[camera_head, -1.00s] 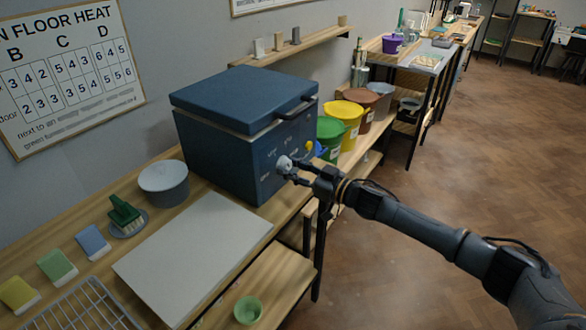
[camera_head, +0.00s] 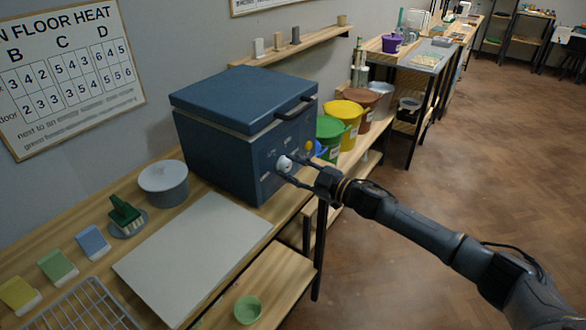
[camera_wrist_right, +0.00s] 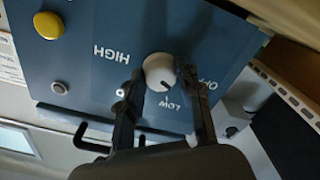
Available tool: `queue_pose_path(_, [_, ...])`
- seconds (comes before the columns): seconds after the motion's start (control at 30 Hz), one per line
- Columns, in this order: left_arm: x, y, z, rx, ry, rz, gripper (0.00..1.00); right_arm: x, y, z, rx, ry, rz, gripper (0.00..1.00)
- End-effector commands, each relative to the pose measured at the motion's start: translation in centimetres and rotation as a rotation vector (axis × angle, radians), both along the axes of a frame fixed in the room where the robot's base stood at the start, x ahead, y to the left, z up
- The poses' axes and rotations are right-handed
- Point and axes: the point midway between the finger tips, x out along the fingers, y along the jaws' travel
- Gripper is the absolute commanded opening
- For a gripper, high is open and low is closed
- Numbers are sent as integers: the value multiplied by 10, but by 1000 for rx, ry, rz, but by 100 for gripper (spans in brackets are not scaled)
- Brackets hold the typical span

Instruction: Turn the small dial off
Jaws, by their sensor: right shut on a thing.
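The small dial (camera_head: 284,163) is a round white knob on the front panel of the blue kiln (camera_head: 235,152). In the right wrist view the dial (camera_wrist_right: 159,72) has a dark pointer mark on its lower right side, between the words LOW and OFF. HIGH is printed to its left. My right gripper (camera_head: 287,168) is at the kiln front, with one finger on each side of the dial. In the wrist view the right gripper (camera_wrist_right: 160,80) is shut on the dial. My left gripper is out of view.
A yellow button (camera_wrist_right: 48,25) is on the same panel. The kiln's lid handle (camera_head: 295,108) juts out above. Green (camera_head: 328,138) and yellow (camera_head: 346,118) buckets stand on a shelf beyond the kiln. A pale board (camera_head: 195,258) lies on the bench. The floor at right is clear.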

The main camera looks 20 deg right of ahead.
Motion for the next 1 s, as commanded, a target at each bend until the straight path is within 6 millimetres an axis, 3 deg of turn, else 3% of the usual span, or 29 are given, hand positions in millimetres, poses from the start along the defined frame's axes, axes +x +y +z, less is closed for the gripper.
queue_pose_path(0.5, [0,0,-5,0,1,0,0,2,1,7,-276,-229,-3,4])
queue_pose_path(1.0, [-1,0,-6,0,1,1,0,3,0,9,-338,-279,-5,4])
